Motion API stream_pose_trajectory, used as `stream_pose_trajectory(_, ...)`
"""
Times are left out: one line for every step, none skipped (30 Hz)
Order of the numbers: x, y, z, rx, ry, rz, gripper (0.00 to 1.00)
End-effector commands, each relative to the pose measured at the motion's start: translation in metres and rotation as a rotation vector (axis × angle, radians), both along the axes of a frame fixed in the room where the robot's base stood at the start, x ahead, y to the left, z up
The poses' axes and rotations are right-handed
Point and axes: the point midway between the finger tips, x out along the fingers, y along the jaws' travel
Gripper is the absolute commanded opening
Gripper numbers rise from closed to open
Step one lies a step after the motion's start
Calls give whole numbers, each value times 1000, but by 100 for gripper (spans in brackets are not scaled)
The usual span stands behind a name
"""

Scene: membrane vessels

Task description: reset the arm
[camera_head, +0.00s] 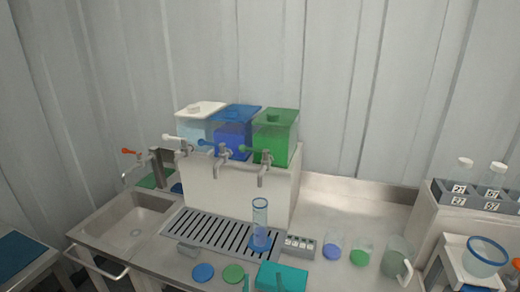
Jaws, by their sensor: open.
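My arm and my gripper do not show in the head view. The worktop holds a white stand (240,190) with three lidded tanks: one with a white lid (197,112), one blue (235,130) and one green (277,140). Each has a tap at its front. A clear cylinder with a blue base (260,225) stands upright on the slotted drain grate (205,228) below the taps.
A sink (132,228) is at the left. A grey block with several buttons (299,246), a blue cup (332,248), a green cup (361,253) and a jug (397,262) stand right of the grate. Blue (203,272) and green (233,273) discs and a teal box (282,278) lie in front. A bottle rack (470,198) is at the right.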

Motion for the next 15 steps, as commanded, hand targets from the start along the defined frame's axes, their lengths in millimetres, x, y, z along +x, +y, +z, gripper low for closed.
stream_pose_trajectory(-7,0,-9,1,10,-3,57)
stream_pose_trajectory(-10,0,-14,2,12,-5,57)
stream_pose_trajectory(-16,0,-20,4,17,-8,57)
stream_pose_trajectory(-21,0,-26,5,22,-11,57)
stream_pose_trajectory(-26,0,-31,4,25,-14,57)
stream_pose_trajectory(-35,-1,-40,5,34,-18,57)
stream_pose_trajectory(-41,-1,-47,5,39,-22,57)
stream_pose_trajectory(-49,-1,-54,5,45,-26,57)
stream_pose_trajectory(-59,-2,-63,6,53,-31,57)
stream_pose_trajectory(-67,-2,-69,7,58,-33,57)
stream_pose_trajectory(-75,-2,-75,8,62,-36,57)
stream_pose_trajectory(-86,-2,-82,7,68,-39,57)
stream_pose_trajectory(-94,-1,-88,7,74,-41,57)
stream_pose_trajectory(-102,-1,-93,7,78,-43,57)
stream_pose_trajectory(-113,0,-99,5,84,-45,57)
